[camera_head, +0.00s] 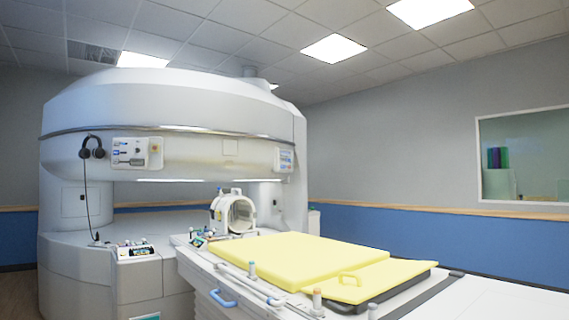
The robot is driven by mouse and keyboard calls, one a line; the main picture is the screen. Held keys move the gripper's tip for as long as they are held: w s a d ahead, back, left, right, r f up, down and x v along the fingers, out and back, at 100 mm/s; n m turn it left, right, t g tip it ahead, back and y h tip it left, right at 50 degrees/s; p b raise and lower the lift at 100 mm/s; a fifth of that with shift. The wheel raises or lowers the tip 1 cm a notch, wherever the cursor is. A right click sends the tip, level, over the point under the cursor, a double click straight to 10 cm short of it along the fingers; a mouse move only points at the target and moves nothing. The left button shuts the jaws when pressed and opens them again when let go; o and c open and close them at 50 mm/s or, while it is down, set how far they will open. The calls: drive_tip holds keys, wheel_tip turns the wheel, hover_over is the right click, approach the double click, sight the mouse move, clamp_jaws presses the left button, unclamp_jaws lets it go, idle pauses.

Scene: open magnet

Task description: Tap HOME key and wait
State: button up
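The HOME key cannot be picked out, as no key label is readable at this distance. A control panel (137,153) with small buttons is on the front of the scanner's upper housing. A second panel (137,251) with a small lit screen is on the lower left base. A small dark display unit (198,241) sits at the table's left edge near the scanner. A light panel (285,159) with small markings is at the upper housing's right end. My gripper is not in view.
The white open scanner (200,105) fills the left. A patient table with yellow pads (300,258) extends toward the lower right, with a blue handle (223,299) on its side. A ring-shaped coil (240,213) stands on it. Headphones (92,148) hang by the upper panel, their cord dangling.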

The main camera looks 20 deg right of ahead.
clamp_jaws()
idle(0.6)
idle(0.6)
